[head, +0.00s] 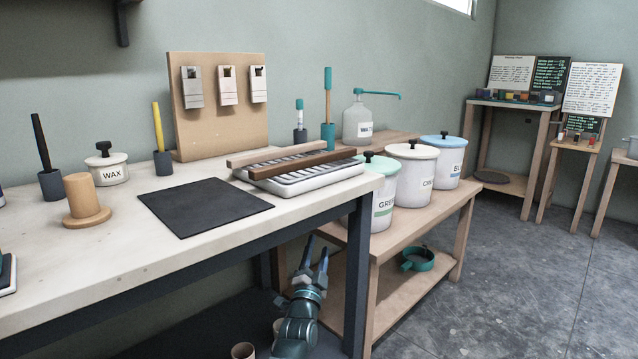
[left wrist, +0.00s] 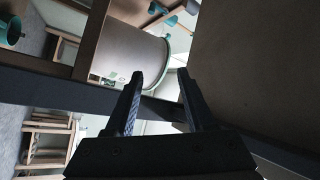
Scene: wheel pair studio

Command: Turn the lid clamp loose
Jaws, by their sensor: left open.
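My left gripper (head: 315,252) is open and empty, pointing up beside the bench's front leg, in front of and below the buckets. It also shows in the left wrist view (left wrist: 160,76), with a pale bucket (left wrist: 130,50) with a teal rim beyond its fingertips, apart from them. Three lidded buckets stand on the lower wooden bench: a green-labelled one (head: 380,202), a white cream-labelled one (head: 414,172) and a blue-lidded one (head: 445,165). Each lid has a dark knob on top. I cannot tell which part is the lid clamp. My right gripper is not in view.
The workbench (head: 130,235) and its dark leg (head: 358,270) stand close to my left gripper. On it are a wax pot (head: 107,168), a black mat (head: 203,205) and a slatted tray (head: 300,178). A teal pan (head: 418,258) lies on the low shelf. The floor at right is clear.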

